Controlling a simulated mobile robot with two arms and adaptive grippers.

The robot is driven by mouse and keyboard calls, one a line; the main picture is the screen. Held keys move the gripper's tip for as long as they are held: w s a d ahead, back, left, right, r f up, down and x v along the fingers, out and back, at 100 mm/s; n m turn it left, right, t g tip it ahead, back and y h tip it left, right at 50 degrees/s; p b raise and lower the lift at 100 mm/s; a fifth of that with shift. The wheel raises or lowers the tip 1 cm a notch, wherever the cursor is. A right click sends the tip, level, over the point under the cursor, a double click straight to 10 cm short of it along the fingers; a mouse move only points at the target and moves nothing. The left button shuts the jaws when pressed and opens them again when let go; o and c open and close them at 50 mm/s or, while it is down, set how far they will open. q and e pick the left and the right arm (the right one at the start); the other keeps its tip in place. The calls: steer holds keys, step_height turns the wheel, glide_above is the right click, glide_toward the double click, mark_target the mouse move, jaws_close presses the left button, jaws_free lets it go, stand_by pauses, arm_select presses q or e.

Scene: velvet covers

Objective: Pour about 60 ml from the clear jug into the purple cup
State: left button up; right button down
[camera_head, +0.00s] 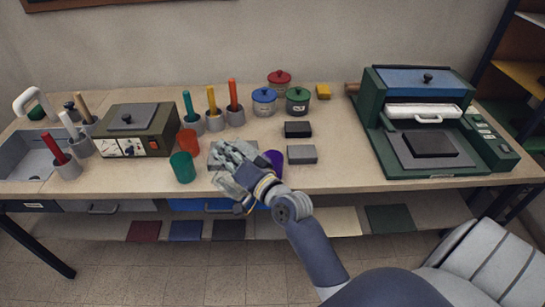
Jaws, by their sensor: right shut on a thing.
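The purple cup (274,160) stands on the bench just right of my right gripper, partly hidden behind my wrist. My right gripper (229,163) is over the bench near its front edge, shut on the clear jug (229,186). Only part of the jug shows, below and left of the fingers; it looks tilted. The fingers hide much of it, and its liquid level cannot be made out. My left gripper is not in view.
A green cup (183,167) and an orange cup (188,142) stand left of my gripper. A grey block (302,154) and a black block (298,129) lie to the right. Lidded pots (264,102) stand behind. A green press (430,130) fills the right side.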

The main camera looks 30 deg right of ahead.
mark_target(230, 143)
steer(key=shift+w+d+r+m+p, duration=0.2)
steer(key=shift+d+r+m+p, duration=0.35)
steer(key=shift+d+r+m, duration=0.55)
steer(key=shift+d+r, duration=0.3)
steer(key=shift+r, duration=0.05)
steer(key=shift+w+d+r+m+p, duration=0.1)
steer(key=shift+d+r+m+p, duration=0.2)
steer(key=shift+m, duration=0.2)
steer(key=shift+d+r, duration=0.15)
steer(key=shift+d, duration=0.05)
steer(key=shift+w+d+m, duration=0.1)
steer(key=shift+d+m, duration=0.2)
steer(key=shift+m, duration=0.1)
steer(key=shift+w+d+r+m+p, duration=0.15)
steer(key=shift+d+r+m+p, duration=0.15)
steer(key=shift+d+p, duration=0.35)
stand_by(1.0)
